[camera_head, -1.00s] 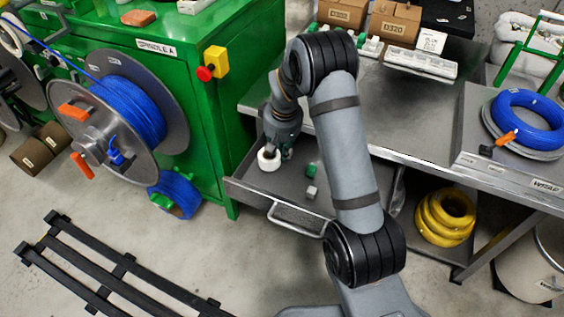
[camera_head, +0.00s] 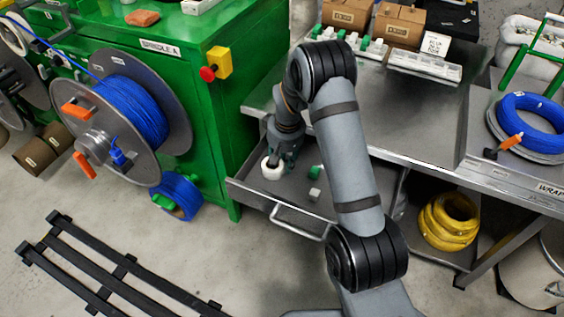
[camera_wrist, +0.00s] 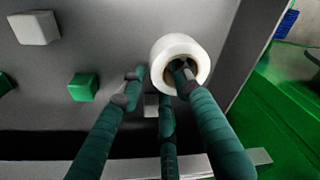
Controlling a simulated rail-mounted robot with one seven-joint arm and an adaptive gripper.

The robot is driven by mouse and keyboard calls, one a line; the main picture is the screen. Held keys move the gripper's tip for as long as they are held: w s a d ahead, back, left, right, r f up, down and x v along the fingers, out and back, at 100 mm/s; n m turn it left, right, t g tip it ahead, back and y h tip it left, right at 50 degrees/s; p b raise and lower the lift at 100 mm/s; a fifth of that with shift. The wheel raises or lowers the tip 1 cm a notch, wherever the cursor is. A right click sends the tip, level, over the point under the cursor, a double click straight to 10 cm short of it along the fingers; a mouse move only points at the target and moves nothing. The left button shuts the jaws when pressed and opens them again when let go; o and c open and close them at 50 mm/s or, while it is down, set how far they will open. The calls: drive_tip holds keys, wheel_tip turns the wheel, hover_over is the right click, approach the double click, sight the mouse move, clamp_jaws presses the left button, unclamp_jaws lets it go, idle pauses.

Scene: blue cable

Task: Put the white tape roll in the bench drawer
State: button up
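The white tape roll (camera_head: 271,173) is inside the open bench drawer (camera_head: 244,184), near its left end. My gripper (camera_head: 278,160) points down at the roll. In the wrist view, one dark green finger reaches into the hole of the tape roll (camera_wrist: 160,52), and the other fingers are outside its rim, so my gripper (camera_wrist: 160,80) straddles the roll's wall and appears shut on it. Whether the roll touches the drawer floor (camera_wrist: 115,35) is hard to tell.
The drawer also holds a green block (camera_wrist: 83,87) and a pale block (camera_wrist: 34,28). The green cabinet (camera_head: 222,110) stands close on the left. The bench top (camera_head: 400,110) is above the drawer, and the drawer handle (camera_head: 300,223) sticks out in front.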

drive_tip(key=shift+r+p, duration=0.3)
drive_tip(key=shift+r, duration=0.3)
wheel_tip(320, 180, up, 11)
drive_tip(key=s+p, duration=0.1)
drive_tip(key=shift+s+d+p, duration=0.3)
drive_tip(key=shift+d+p, duration=0.05)
drive_tip(key=shift+d, duration=0.05)
idle(0.8)
